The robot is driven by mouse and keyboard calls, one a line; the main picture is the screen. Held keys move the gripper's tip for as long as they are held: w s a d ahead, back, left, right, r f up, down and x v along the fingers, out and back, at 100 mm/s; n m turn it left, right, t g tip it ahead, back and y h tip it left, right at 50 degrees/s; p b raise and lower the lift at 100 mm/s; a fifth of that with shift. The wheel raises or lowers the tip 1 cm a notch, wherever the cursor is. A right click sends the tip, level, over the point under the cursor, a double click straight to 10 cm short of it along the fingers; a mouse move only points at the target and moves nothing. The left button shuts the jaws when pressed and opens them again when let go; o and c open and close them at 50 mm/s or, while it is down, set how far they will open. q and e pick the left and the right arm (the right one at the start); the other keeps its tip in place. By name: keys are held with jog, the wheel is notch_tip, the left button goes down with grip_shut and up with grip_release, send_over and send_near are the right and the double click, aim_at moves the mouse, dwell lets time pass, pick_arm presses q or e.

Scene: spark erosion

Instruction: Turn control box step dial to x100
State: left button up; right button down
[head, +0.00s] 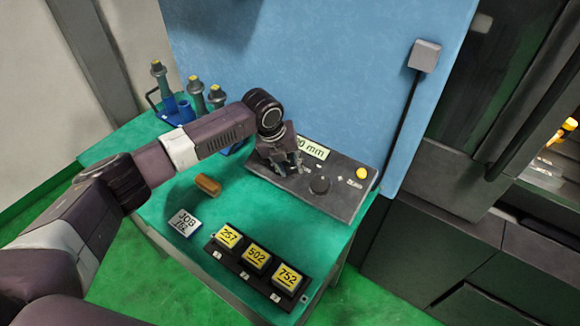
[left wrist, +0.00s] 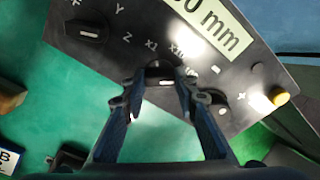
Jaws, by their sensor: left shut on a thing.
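The dark control box (head: 338,198) stands on the green table, with a pale display reading "mm" (head: 312,147) along its back edge. My left gripper (head: 283,167) points down over its left part. In the left wrist view my left gripper (left wrist: 160,85) is shut on a small black dial, the step dial (left wrist: 158,80), mostly hidden between the fingertips. The dial's pointer direction cannot be told. Another black dial (left wrist: 86,32) sits to the left by "Y" and "Z". My right gripper is not in view.
A round black knob (head: 320,185) and a yellow button (head: 361,173) are on the box's right part. Tool holders (head: 196,92) stand at back left.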

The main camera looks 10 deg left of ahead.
pick_arm(q)
jog(key=shift+r, duration=0.1)
dwell(0.3)
jog(key=o, duration=1.2)
jog(key=shift+c, duration=0.2)
jog(key=v, duration=1.2)
